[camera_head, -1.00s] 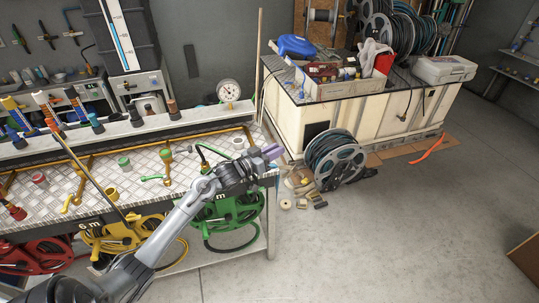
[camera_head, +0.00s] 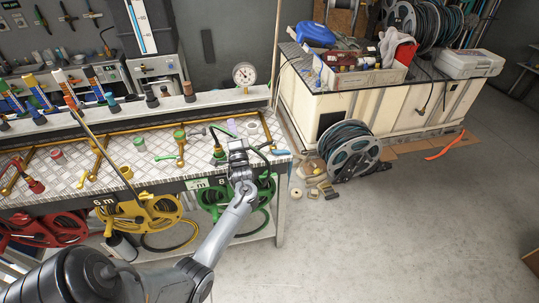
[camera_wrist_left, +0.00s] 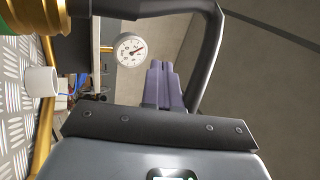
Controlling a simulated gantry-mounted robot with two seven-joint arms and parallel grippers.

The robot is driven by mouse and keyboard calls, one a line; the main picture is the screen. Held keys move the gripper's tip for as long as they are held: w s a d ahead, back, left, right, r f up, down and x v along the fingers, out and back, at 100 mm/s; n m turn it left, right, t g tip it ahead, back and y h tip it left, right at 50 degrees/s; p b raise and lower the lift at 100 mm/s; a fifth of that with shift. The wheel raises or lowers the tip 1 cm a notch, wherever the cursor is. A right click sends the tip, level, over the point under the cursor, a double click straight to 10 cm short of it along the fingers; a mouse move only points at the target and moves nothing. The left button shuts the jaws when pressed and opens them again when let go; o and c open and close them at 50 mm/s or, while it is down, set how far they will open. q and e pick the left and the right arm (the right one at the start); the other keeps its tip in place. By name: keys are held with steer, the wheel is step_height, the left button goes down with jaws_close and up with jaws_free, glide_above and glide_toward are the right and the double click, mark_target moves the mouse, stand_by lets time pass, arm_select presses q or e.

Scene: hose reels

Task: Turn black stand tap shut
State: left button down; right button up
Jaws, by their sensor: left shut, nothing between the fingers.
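My left gripper (camera_head: 231,125) is over the right end of the checker-plate bench, with its pale purple fingers pointing toward the back. The fingers (camera_wrist_left: 162,85) are together and empty in the left wrist view. A black curved tube (camera_head: 220,133) rises over a green-and-brass fitting (camera_head: 218,157) just left of the gripper. In the wrist view a thick black bent tube (camera_wrist_left: 211,45) passes above and right of the fingers, apart from them. I cannot tell which part is the tap's handle; my wrist hides some of it. My right gripper is not in view.
A round gauge (camera_head: 244,74) stands behind the bench. Brass pipes with a green-topped valve (camera_head: 180,136) are to the left. A white cup-like piece (camera_wrist_left: 42,80) is near the gripper. Hose reels (camera_head: 150,213) hang below the bench front.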

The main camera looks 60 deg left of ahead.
arm_select(q)
steer(key=d+f+g, duration=0.1)
steer(key=f+g, duration=0.1)
steer(key=d+f+g, duration=0.1)
steer(key=f+g, duration=0.1)
steer(key=s+d+f+n+g+b, duration=0.1)
steer(key=shift+d+f+g, duration=0.3)
steer(key=shift+f+g, duration=0.1)
steer(key=w+d+f+n+g+h+b, duration=0.1)
steer(key=d+f+g+h, duration=0.15)
steer(key=d, duration=0.25)
steer(key=w+d+f+g+h, duration=0.1)
steer(key=d+f, duration=0.2)
steer(key=d, duration=0.2)
steer(key=w+d+h+b, duration=0.1)
steer(key=w+d, duration=0.4)
steer(key=d, duration=0.3)
steer(key=n+t+b, duration=0.1)
steer(key=t+b, duration=0.1)
glide_toward(265, 145)
steer(key=shift+g+h, duration=0.25)
steer(key=shift+h, duration=0.2)
steer(key=a, duration=0.3)
steer(key=s+a+f, duration=0.1)
steer(key=a, duration=0.1)
steer(key=shift+a, duration=0.1)
steer(key=shift+a+r, duration=0.15)
steer(key=shift+a, duration=0.4)
